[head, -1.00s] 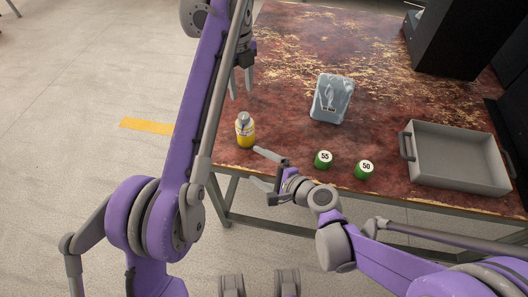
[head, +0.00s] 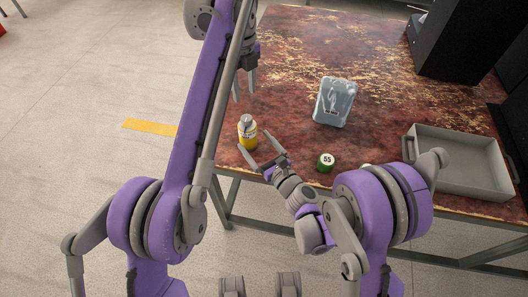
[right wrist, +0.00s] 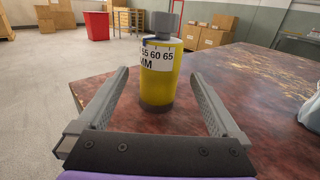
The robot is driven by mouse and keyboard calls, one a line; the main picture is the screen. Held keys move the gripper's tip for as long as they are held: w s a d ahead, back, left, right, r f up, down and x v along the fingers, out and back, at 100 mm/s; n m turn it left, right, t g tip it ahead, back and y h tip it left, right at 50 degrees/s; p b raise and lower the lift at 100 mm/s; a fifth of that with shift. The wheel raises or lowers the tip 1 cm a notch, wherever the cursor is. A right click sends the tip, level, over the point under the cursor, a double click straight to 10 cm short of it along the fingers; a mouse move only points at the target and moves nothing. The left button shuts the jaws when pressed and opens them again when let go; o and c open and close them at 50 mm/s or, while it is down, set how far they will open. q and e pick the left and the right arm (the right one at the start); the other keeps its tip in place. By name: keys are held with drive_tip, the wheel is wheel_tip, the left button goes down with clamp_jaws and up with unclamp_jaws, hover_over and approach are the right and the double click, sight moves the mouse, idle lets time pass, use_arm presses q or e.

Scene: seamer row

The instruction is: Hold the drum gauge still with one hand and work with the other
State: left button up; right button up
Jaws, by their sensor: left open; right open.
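The drum gauge (head: 247,137), a yellow cylinder with a white scale band and a grey top, stands upright near the table's left front corner. In the right wrist view the gauge (right wrist: 158,88) shows 60 and 65 and stands centred beyond the open fingers. My right gripper (head: 255,141) is open, close in front of the gauge on its right, its fingers pointing at it; I cannot tell whether they touch. My left gripper (head: 244,96) is open, fingers down, behind and above the gauge.
A second green disc (head: 367,166) is mostly hidden behind my right arm. A grey tray (head: 417,129) stands at right, partly covered by my arm. Dark cabinets (head: 455,45) stand at the back right.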

sight(247, 132)
drive_tip(key=x, duration=0.5)
drive_tip(key=shift+w+a, duration=0.2)
drive_tip(key=shift+w, duration=0.1)
drive_tip(key=shift+c, duration=0.3)
